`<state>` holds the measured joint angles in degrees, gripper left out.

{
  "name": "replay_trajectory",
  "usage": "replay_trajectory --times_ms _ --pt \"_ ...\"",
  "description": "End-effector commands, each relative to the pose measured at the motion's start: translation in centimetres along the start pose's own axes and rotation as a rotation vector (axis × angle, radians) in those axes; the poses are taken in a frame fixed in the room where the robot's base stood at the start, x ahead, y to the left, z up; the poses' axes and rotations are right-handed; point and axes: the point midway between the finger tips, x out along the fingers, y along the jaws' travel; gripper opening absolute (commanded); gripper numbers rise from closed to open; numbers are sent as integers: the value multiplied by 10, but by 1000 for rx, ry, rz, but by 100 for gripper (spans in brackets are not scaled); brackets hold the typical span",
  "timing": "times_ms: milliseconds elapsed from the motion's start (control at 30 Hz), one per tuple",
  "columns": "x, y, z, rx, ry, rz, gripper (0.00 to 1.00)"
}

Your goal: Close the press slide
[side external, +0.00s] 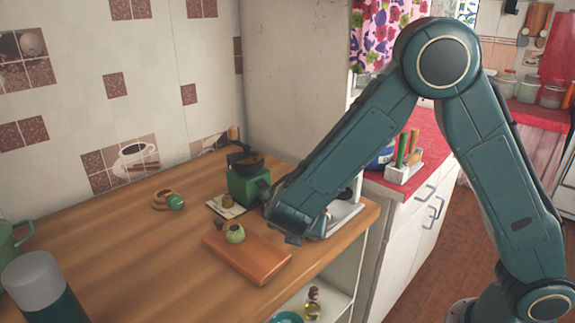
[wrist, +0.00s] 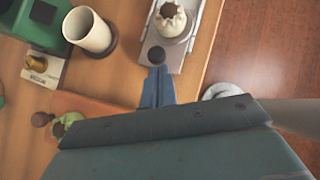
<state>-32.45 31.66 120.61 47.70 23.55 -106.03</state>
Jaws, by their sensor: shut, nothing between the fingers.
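The press (wrist: 181,50) is a grey metal base with a white fluted part (wrist: 172,20) on it, in the upper middle of the wrist view. The slide's dark round knob (wrist: 155,56) is at its near end. In the side external view the press (side external: 347,214) is partly hidden behind my arm. My gripper (wrist: 157,72) is shut and empty, its blue fingertips right by the knob; I cannot tell if they touch. In the side external view my gripper (side external: 292,238) is low over the counter, in front of the press, its fingers hard to make out.
A wooden board (side external: 262,262) with a small green pot (side external: 235,234) lies beside my gripper. A green grinder (side external: 248,184) stands behind, with a cream cylinder (wrist: 90,32) near the press in the wrist view. The counter's right edge is close to the press.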

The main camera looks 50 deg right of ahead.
Motion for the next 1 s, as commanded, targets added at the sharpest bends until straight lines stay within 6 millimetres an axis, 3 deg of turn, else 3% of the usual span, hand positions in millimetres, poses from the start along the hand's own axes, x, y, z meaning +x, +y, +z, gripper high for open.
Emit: replay_trajectory --times_ms 600,1000 --pt "50 -36 53 2 -1 -3 0" --pt "58 -44 62 0 -6 -5 0"
